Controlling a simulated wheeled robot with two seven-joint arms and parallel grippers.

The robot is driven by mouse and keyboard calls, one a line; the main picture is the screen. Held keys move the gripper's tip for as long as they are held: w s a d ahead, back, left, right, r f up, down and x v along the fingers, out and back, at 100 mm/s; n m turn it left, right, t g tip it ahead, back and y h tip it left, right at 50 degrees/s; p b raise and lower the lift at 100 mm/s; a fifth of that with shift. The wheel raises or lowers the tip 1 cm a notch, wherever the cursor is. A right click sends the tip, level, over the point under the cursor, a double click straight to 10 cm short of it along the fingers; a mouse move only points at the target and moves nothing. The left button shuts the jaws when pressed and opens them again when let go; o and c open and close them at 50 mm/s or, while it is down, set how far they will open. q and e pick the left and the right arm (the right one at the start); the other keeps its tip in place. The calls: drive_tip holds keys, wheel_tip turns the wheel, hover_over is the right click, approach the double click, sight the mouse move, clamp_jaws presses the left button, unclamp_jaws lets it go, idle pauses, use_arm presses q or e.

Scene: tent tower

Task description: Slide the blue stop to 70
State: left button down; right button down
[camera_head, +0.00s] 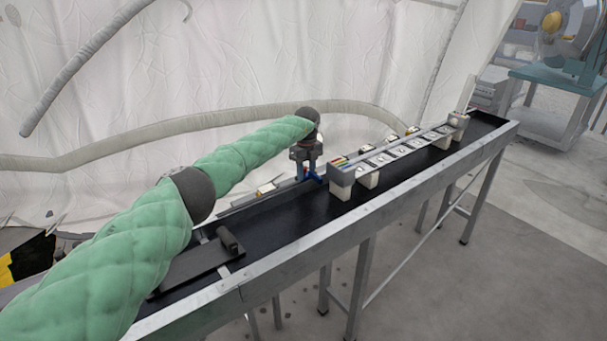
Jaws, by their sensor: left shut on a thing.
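The blue stop (312,178) is a small blue piece at the far side rail of the black conveyor bed, mostly hidden by my left gripper. My left gripper (307,172) points down over the far rail and is shut on the blue stop. My green-sleeved left arm reaches in from the left and covers part of the rail. Any scale or number 70 is too small to read. My right gripper is out of view.
A long grey bar with marked plates (410,147) stands on pale blocks just right of my left gripper. A dark plate with a raised handle (230,241) lies on the near left bed. The black bed (285,220) between them is clear. A teal machine stand (560,78) is at the back right.

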use_arm(q)
drive_tip(key=shift+w+d+r, duration=0.1)
drive_tip(key=shift+r, duration=0.15)
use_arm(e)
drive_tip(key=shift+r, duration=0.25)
use_arm(q)
drive_tip(key=c, duration=1.1)
unclamp_jaws()
drive_tip(key=shift+d, duration=0.1)
drive_tip(key=shift+o, duration=0.9)
drive_tip(key=shift+w+d+f, duration=0.1)
drive_tip(key=shift+f, duration=0.1)
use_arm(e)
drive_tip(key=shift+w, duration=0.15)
use_arm(q)
drive_tip(key=shift+r, duration=0.1)
drive_tip(key=shift+r, duration=0.45)
wheel_tip(320, 180, up, 2)
drive_tip(key=shift+b, duration=0.6)
drive_tip(key=shift+r+b, duration=0.5)
drive_tip(key=shift+r, duration=1.85)
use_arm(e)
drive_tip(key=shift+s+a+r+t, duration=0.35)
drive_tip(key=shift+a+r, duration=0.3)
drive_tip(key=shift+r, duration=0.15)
